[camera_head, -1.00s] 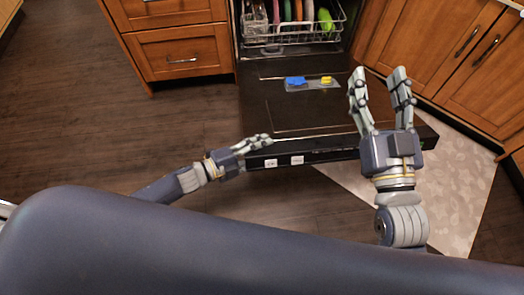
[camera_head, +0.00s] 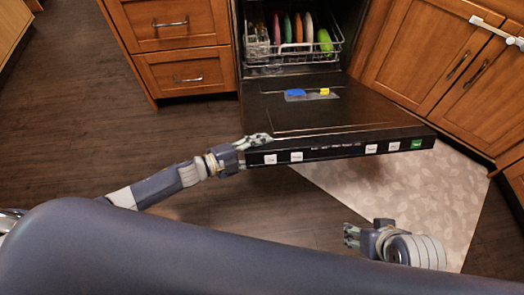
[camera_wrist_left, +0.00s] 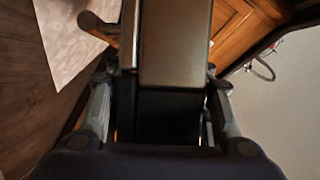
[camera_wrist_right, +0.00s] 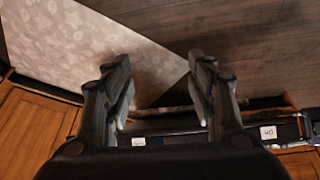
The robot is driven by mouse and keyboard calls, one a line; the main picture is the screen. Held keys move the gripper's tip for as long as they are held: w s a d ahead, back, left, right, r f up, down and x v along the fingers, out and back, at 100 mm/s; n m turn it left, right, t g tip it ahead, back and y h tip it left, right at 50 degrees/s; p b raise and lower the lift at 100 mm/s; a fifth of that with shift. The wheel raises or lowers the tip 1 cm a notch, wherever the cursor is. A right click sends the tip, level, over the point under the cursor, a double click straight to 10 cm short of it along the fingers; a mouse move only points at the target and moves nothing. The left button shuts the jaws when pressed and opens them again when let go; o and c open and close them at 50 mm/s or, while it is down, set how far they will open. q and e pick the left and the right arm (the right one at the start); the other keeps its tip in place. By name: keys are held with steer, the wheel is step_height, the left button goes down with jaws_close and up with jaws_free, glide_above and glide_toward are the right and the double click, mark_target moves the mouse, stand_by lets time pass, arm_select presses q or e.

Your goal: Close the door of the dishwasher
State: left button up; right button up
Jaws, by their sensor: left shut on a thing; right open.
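The dishwasher door (camera_head: 300,108) is folded down and open, with its dark inner face up. Its front edge carries a strip of labelled buttons (camera_head: 320,153). My left gripper (camera_head: 256,141) is shut on the door's left front corner. In the left wrist view the door edge (camera_wrist_left: 175,45) runs between the two fingers of this gripper (camera_wrist_left: 160,95). My right gripper (camera_head: 353,236) is open and empty, in front of the door and apart from it. In the right wrist view its fingers (camera_wrist_right: 160,80) are spread, with rug and floor beyond and the button strip (camera_wrist_right: 205,138) below.
The dish rack (camera_head: 290,52) with several coloured dishes is inside the dishwasher. Wooden drawers (camera_head: 185,70) stand left and cabinets (camera_head: 425,50) right. A pale rug (camera_head: 400,200) lies under the door's right side.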

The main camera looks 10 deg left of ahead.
arm_select(q)
steer(key=shift+w+a+r, duration=0.1)
steer(key=shift+w+r, duration=0.25)
steer(key=shift+r, duration=0.3)
steer(key=shift+w+a+r+p, duration=0.15)
steer(key=shift+w+r+p, duration=0.35)
steer(key=shift+r+p, duration=0.4)
steer(key=r, duration=0.1)
steer(key=w+p, duration=0.1)
steer(key=r+p, duration=0.1)
steer(key=shift+w+a+r+n, duration=0.3)
steer(key=shift+w+n, duration=0.05)
steer(key=shift+n, duration=0.05)
steer(key=shift+w+r+g+p, duration=0.15)
steer(key=shift+g+p, duration=0.15)
steer(key=shift+p, duration=0.1)
arm_select(e)
step_height(320, 180, down, 9)
steer(key=g, duration=0.1)
steer(key=shift+w+f, duration=0.15)
steer(key=shift+f, duration=0.05)
